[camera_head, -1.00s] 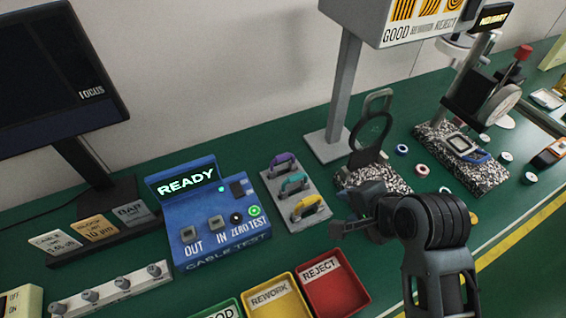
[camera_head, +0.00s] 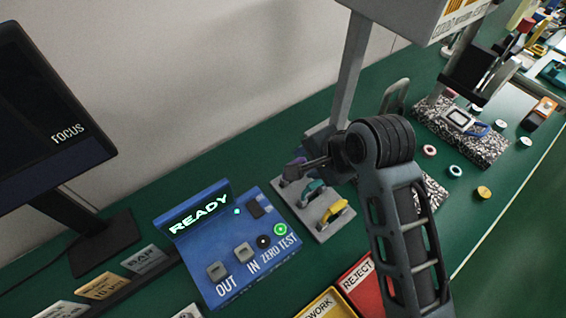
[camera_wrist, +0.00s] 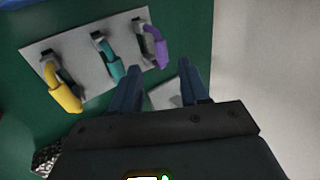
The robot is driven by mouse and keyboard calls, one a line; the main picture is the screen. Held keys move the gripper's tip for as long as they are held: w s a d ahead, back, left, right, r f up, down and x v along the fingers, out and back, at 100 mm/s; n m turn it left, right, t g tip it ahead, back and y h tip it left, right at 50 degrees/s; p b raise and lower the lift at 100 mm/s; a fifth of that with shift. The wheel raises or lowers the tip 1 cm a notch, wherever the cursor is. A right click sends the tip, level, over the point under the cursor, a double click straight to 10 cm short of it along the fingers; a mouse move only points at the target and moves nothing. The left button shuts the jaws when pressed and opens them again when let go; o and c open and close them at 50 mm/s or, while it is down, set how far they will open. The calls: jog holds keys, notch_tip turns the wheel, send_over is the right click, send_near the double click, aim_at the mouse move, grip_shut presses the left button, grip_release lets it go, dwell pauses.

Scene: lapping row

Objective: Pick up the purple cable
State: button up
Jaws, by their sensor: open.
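The purple cable (camera_head: 298,161) is at the far end of a grey holder plate (camera_head: 299,207). My gripper (camera_head: 292,172) partly hides it in the head view. In the wrist view the purple cable (camera_wrist: 156,46) is an arched piece on the plate, just beyond my fingertips. My gripper (camera_wrist: 160,74) is open and empty, one finger on each side of a gap below the cable. A teal cable (camera_wrist: 109,62) and a yellow cable (camera_wrist: 62,90) sit beside it on the same plate.
A blue cable test box (camera_head: 222,262) reading READY stands left of the plate. A grey post (camera_head: 350,75) rises just behind. Red (camera_head: 361,285) and yellow trays lie in front. A speckled block (camera_head: 485,145) is to the right.

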aim_at(283, 182)
jog(key=shift+p+x, duration=0.3)
jog(key=shift+x, duration=3.55)
jog(key=shift+r, duration=0.1)
grip_shut()
